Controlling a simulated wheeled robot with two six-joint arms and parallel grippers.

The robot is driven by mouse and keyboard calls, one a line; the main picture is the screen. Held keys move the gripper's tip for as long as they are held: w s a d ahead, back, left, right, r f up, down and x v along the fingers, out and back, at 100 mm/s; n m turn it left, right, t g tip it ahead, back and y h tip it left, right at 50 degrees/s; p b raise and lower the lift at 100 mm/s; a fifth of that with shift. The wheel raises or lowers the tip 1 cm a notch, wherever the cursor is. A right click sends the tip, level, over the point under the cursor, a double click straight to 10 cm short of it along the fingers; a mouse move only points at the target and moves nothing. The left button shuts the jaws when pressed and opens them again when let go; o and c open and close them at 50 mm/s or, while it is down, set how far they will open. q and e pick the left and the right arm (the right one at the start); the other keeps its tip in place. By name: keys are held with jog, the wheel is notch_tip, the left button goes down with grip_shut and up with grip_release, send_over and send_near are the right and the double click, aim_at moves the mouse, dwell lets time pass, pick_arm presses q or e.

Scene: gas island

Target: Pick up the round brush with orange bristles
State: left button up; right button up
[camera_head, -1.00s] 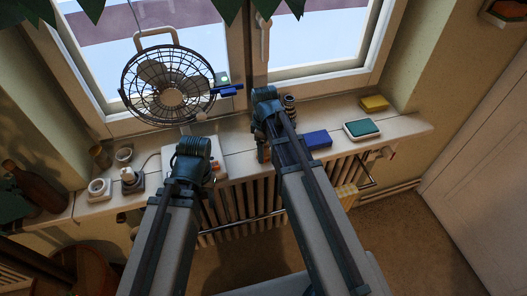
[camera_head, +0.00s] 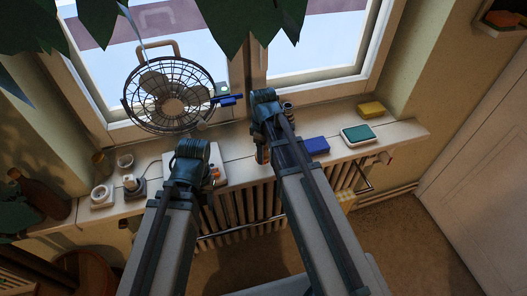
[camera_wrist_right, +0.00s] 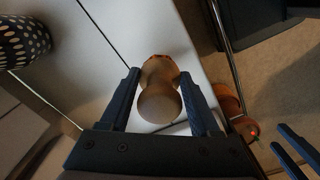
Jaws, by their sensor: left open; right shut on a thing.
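My right gripper (camera_head: 264,100) is over the windowsill, left of a small dark patterned pot (camera_head: 288,108). In the right wrist view its two fingers (camera_wrist_right: 160,103) are shut on a rounded wooden piece (camera_wrist_right: 159,92), which looks like a brush handle seen from its end.
A wire fan (camera_head: 170,95) stands behind the left gripper, with a blue object (camera_head: 230,99) beside it. A blue block (camera_head: 316,145), a green-topped block (camera_head: 357,134) and a yellow block (camera_head: 371,109) lie to the right. The radiator (camera_head: 235,215) is below the sill.

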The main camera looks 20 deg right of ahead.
jog(key=s+a+r+p, duration=0.1)
jog(key=s+a+r, duration=0.1)
jog(key=s+a, duration=0.8)
jog(key=shift+s+a+r, duration=0.15)
jog(key=shift+s+r, duration=0.05)
jog(key=shift+s, duration=0.95)
jog(key=o, duration=0.7)
jog(key=c, duration=0.5)
